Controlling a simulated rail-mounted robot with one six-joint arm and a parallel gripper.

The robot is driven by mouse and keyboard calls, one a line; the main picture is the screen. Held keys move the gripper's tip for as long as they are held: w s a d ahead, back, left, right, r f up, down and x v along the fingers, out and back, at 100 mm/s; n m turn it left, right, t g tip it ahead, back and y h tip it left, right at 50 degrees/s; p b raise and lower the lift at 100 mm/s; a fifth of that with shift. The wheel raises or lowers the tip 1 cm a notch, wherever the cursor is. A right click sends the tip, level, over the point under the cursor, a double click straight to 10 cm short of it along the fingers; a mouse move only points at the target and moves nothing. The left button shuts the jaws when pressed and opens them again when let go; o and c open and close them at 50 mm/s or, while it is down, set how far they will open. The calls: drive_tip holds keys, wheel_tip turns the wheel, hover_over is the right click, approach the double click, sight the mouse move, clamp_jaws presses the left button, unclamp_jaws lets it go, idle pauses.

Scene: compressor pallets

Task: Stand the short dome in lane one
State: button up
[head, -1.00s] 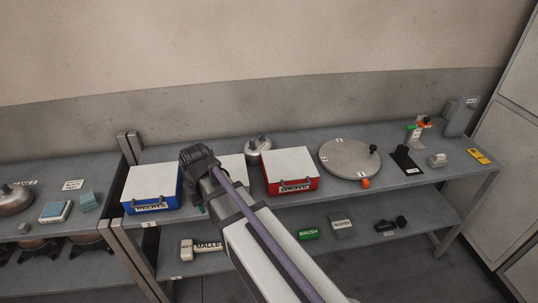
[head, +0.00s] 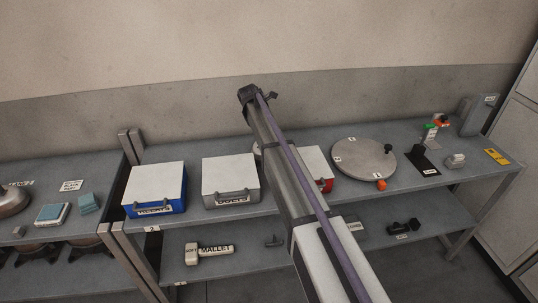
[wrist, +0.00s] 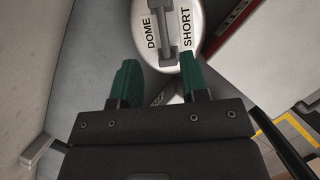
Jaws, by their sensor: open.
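The short dome (wrist: 160,22) is a pale metal disc with a grey bar handle, lettered "DOME SHORT", at the top of the wrist view. In the head view it is mostly hidden behind my arm. My gripper (wrist: 159,72) has two green fingers spread apart, pointing at the dome. The handle lies ahead between the finger lines, and nothing is held. I cannot tell whether a finger touches the dome. Lane one cannot be identified; a "LANE 2" label (head: 20,184) shows at far left beside another metal dome (head: 13,202).
A red case (head: 318,166), partly behind my arm, and a grey case (head: 231,181) flank the dome. A blue case (head: 155,187) stands further left. A round turntable (head: 364,158) is to the right. A mallet (head: 209,253) lies on the lower shelf.

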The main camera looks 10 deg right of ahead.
drive_tip(key=b+x, duration=0.1)
drive_tip(key=x, duration=0.1)
drive_tip(key=shift+f, duration=0.45)
drive_tip(key=shift+w+d, duration=0.1)
drive_tip(key=shift+w, duration=0.05)
drive_tip(key=b+x, duration=0.4)
drive_tip(key=x, duration=0.1)
drive_tip(key=shift+d+f+b, duration=0.1)
drive_tip(key=shift+d+b, duration=0.05)
drive_tip(key=shift+b, duration=0.25)
drive_tip(key=shift+s+r, duration=0.25)
drive_tip(key=shift+r, duration=0.05)
clamp_jaws()
